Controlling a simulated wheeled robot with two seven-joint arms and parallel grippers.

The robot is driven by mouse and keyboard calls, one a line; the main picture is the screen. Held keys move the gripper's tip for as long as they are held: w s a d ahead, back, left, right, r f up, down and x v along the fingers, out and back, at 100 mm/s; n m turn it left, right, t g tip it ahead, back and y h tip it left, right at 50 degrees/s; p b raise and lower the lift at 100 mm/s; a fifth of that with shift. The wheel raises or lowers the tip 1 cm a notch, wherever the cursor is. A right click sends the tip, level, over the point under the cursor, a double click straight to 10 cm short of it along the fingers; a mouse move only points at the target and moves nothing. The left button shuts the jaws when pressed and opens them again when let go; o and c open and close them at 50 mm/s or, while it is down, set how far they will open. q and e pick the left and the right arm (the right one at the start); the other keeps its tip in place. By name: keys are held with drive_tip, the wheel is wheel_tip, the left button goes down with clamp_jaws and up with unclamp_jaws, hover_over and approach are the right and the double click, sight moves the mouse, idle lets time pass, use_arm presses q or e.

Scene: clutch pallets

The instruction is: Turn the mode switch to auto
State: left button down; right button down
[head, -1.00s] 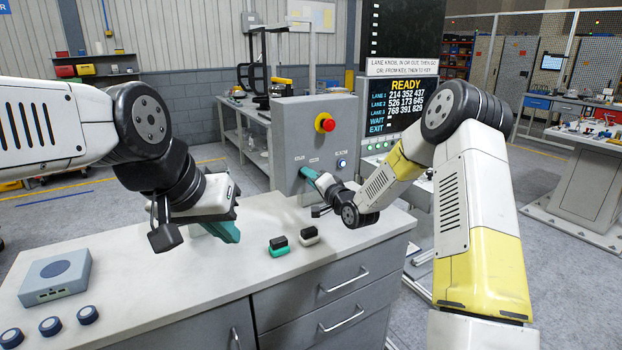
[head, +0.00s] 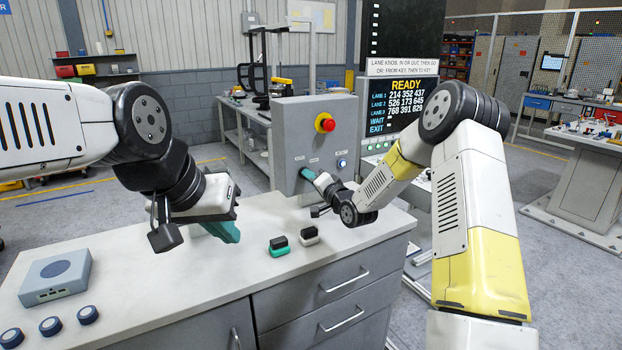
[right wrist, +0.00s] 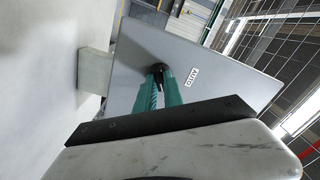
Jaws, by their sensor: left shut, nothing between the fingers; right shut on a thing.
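The grey control box (head: 335,126) stands at the back of the white counter, with a red emergency button on a yellow base (head: 325,122) and a lit blue-white button (head: 342,163). The mode switch (right wrist: 158,68) is a small black knob on the box face in the right wrist view. My right gripper (right wrist: 160,82) is shut on it with its teal fingers, which hide most of it. The AUTO label (right wrist: 192,77) is to the right of the knob in that view. In the head view my right gripper (head: 308,174) reaches the box's lower front. My left gripper (head: 232,238) is shut and empty above the counter.
A grey device (head: 56,278) and several round dark-blue-topped knobs (head: 50,326) are at left. A READY display (head: 405,107) stands behind the right arm.

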drive_tip(key=n, duration=1.1)
drive_tip(key=shift+f, duration=0.1)
drive_tip(key=shift+n, duration=0.3)
idle(0.4)
drive_tip(key=c, duration=1.5)
unclamp_jaws()
drive_tip(key=shift+o, duration=0.2)
drive_tip(key=v, duration=0.8)
